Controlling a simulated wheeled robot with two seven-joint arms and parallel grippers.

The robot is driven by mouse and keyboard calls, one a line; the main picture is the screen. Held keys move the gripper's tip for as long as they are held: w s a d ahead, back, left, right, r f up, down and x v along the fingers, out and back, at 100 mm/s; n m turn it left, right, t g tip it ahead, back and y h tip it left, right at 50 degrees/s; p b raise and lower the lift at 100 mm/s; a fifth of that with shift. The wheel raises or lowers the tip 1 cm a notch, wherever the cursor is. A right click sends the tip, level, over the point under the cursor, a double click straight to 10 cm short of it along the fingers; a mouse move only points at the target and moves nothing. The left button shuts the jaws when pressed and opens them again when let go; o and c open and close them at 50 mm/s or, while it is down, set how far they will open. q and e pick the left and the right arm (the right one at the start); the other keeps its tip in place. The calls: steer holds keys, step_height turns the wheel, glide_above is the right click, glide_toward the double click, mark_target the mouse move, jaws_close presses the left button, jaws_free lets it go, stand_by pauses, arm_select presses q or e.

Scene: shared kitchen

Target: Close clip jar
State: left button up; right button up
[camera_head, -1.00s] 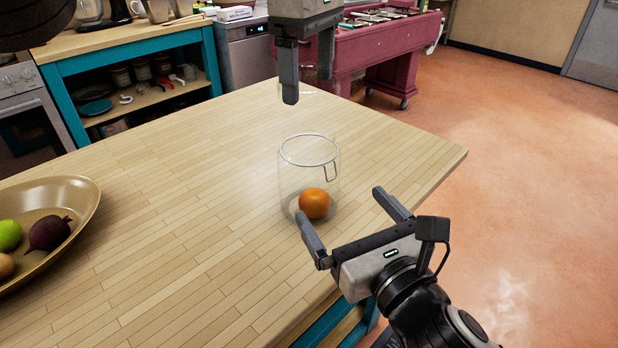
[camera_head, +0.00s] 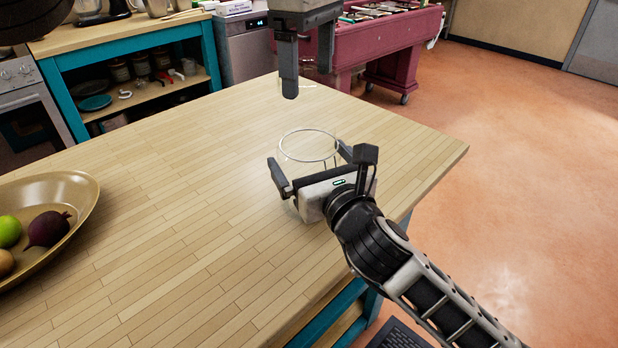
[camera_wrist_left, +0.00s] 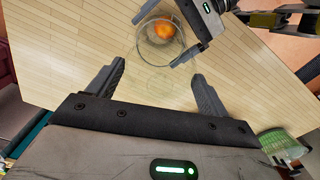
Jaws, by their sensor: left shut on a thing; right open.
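The clear glass jar (camera_head: 309,150), with a thin metal rim, stands upright on the wooden table near its right edge. My right gripper (camera_head: 313,172) is open around the near side of the jar, below the rim; whether the fingers touch it I cannot tell. The orange fruit inside is hidden in the head view but shows in the left wrist view (camera_wrist_left: 164,29). My left gripper (camera_head: 309,80) hangs above and beyond the jar. It is shut on a faint transparent round lid (camera_wrist_left: 160,82), seen between its fingers in the left wrist view.
A brass bowl (camera_head: 83,200) with a green fruit (camera_head: 9,231) and a dark beetroot (camera_head: 48,229) stands at the left. The wooden table (camera_head: 170,190) is clear between bowl and jar. A teal shelf unit (camera_head: 55,80) and a red cart (camera_head: 385,45) stand behind.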

mark_target(310, 117)
steer(key=c, duration=1.1)
arm_select(q)
steer(key=shift+f, duration=2.45)
steer(key=shift+f, duration=0.9)
steer(key=shift+f, duration=0.6)
steer(key=o, duration=1)
steer(key=shift+o, duration=0.2)
steer(key=shift+r, duration=0.1)
